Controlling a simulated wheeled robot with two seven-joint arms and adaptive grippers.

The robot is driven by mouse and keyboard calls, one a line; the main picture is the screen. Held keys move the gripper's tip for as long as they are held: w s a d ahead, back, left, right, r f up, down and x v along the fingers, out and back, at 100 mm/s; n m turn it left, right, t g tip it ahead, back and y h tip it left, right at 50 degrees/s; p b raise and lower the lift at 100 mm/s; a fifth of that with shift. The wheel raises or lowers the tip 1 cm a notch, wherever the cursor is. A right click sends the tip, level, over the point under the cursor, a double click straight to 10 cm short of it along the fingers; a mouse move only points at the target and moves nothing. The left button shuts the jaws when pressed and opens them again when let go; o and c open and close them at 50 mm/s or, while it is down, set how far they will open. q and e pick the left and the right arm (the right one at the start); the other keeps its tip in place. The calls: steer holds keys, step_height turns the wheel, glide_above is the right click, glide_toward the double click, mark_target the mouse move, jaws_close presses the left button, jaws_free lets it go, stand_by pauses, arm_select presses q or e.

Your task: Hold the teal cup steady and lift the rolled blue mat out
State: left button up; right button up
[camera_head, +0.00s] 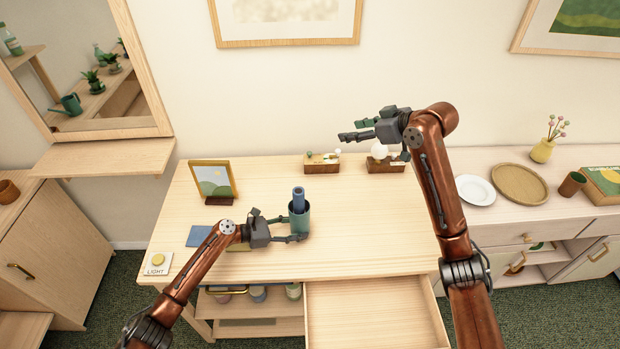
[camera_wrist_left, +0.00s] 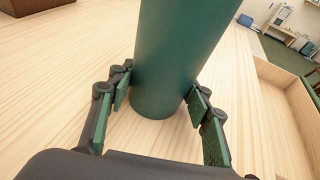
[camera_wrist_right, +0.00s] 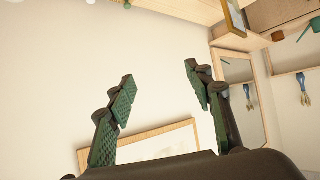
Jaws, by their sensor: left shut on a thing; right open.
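The teal cup (camera_head: 299,219) stands upright on the wooden table, and it also fills the middle of the left wrist view (camera_wrist_left: 178,60). The rolled blue mat (camera_head: 298,199) stands upright inside it, with its upper part showing above the rim. My left gripper (camera_head: 299,227) is shut on the cup, with a finger pad on each side of its lower part in the left wrist view (camera_wrist_left: 160,98). My right gripper (camera_head: 355,130) is open and empty, raised above the back of the table. In the right wrist view (camera_wrist_right: 158,78) only wall and furniture show between its fingers.
A photo frame (camera_head: 213,181) and a blue flat item (camera_head: 201,236) are left of the cup. Two small wooden blocks with ornaments (camera_head: 322,168) (camera_head: 385,167) stand at the back. An open drawer (camera_head: 370,314) juts out in front. The table right of the cup is clear.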

steer(key=s+a+f+g+h, duration=0.1)
steer(key=s+a+f+g, duration=0.15)
steer(key=a, duration=0.35)
steer(key=s+a+f+g+h, duration=0.1)
steer(key=s+a, duration=0.3)
steer(key=a, duration=0.1)
steer(key=g+h, duration=0.2)
glide_toward(301, 192)
steer(key=x, duration=1.3)
steer(key=shift+r, duration=0.1)
steer(key=c, duration=1.3)
step_height(301, 192, up, 17)
steer(key=shift+r, duration=0.25)
stand_by(0.6)
arm_select(q)
steer(key=o, duration=1.2)
steer(key=shift+c, duration=0.2)
